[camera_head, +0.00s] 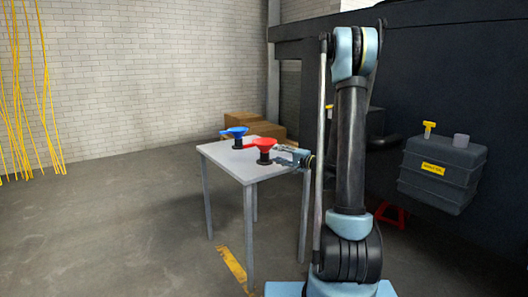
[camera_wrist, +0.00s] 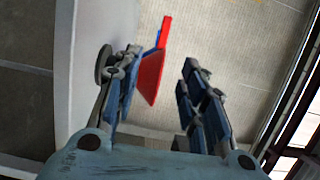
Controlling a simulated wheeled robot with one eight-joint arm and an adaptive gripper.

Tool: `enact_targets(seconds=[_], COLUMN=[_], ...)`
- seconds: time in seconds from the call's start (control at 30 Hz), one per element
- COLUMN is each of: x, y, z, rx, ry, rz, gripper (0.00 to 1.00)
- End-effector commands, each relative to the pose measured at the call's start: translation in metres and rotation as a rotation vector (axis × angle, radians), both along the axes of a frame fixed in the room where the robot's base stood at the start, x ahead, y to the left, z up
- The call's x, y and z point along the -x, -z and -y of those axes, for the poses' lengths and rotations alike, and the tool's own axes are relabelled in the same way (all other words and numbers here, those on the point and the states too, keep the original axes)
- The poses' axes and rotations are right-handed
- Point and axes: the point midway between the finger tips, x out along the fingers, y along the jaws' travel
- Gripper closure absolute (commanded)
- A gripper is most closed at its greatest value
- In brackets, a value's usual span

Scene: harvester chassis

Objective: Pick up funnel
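A red funnel (camera_head: 264,144) stands upright with a dark lower part on the small table, near its right front side. A blue funnel (camera_head: 235,131) stands behind it to the left. My gripper (camera_head: 281,160) is just right of the red funnel at low height. In the wrist view my gripper (camera_wrist: 162,72) is open, and the red funnel (camera_wrist: 151,75) shows between the fingers, closer to the left one. The left finger hides part of it. I cannot tell whether they touch. A sliver of the blue funnel (camera_wrist: 161,39) shows behind the red one.
The light grey table (camera_head: 220,153) has thin legs and bare top around the funnels. Cardboard boxes (camera_head: 243,122) lie behind it. A dark tank (camera_head: 441,172) with a yellow cap (camera_head: 429,128) is on the dark chassis (camera_head: 480,80) at right. The floor at left is clear.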

Motion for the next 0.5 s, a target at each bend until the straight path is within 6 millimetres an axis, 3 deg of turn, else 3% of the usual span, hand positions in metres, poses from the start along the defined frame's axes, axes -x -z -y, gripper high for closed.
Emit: enact_targets(seconds=[0.17,0.5], x=[-0.009,-0.045], y=[0.001,0.001], z=[-0.003,-0.047], rx=[-0.022,-0.021], ry=[0.007,0.005], rz=[0.002,0.001], gripper=[0.62,0.62])
